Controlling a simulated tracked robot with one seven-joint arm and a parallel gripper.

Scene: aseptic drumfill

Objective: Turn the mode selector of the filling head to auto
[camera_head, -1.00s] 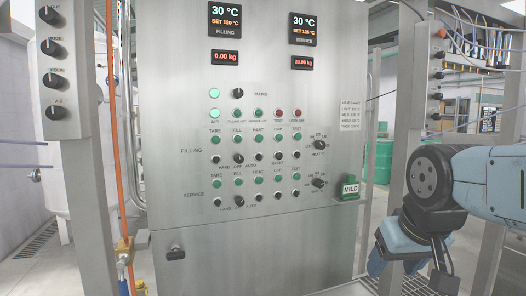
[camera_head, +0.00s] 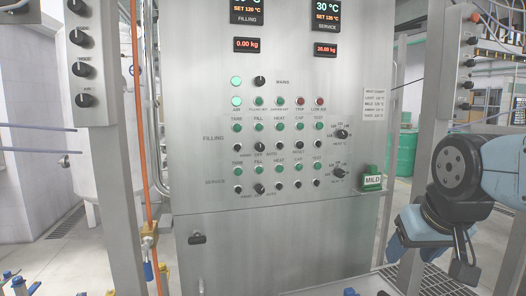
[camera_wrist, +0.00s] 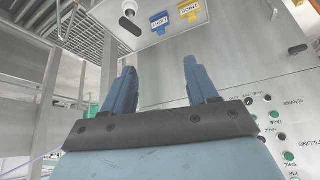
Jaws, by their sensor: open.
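The steel control cabinet (camera_head: 215,250) fills the middle of the head view. The mode selector of the filling head (camera_head: 259,147) is a small black knob in the FILLING rows, by the HAND, OFF and AUTO labels. I cannot read which way it points. A similar SERVICE selector (camera_head: 259,189) sits below it. My gripper (camera_head: 398,248) is low at the right, well apart from the selector. In the wrist view my gripper (camera_wrist: 160,80) is open and empty, its two blue fingers apart. That view shows part of the panel upside down at the right; I cannot make out the filling selector there.
A green MILD sign (camera_head: 372,180) stands at the cabinet's right side. A post with knobs (camera_head: 84,70) is at left, another post (camera_head: 430,100) at right. In the wrist view, a plate with a black handle (camera_wrist: 131,25) and blue and yellow tags (camera_wrist: 190,11) lies beyond the fingers.

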